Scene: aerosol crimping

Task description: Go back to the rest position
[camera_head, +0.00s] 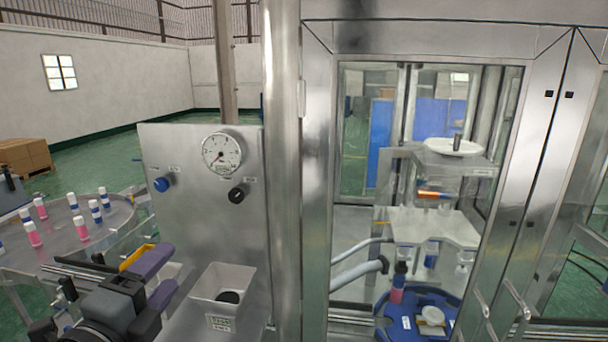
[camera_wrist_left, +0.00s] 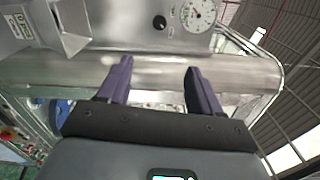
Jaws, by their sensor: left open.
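My left gripper (camera_head: 174,266) is at the lower left of the head view, in front of the steel gauge panel (camera_head: 200,200). Its two purple fingers are apart with nothing between them. In the left wrist view the open fingers (camera_wrist_left: 159,66) point toward a bare steel surface, with the gauge (camera_wrist_left: 197,14) beyond. The gripper is left of the white bin (camera_head: 245,302) and does not seem to touch it. My right gripper is in neither view.
The bin holds a dark disc. A round table (camera_head: 100,225) with several pink and white bottles stands at the left. A glazed machine cabinet fills the right, with a blue fixture (camera_head: 455,300) inside. A steel post (camera_head: 283,150) stands between panel and cabinet.

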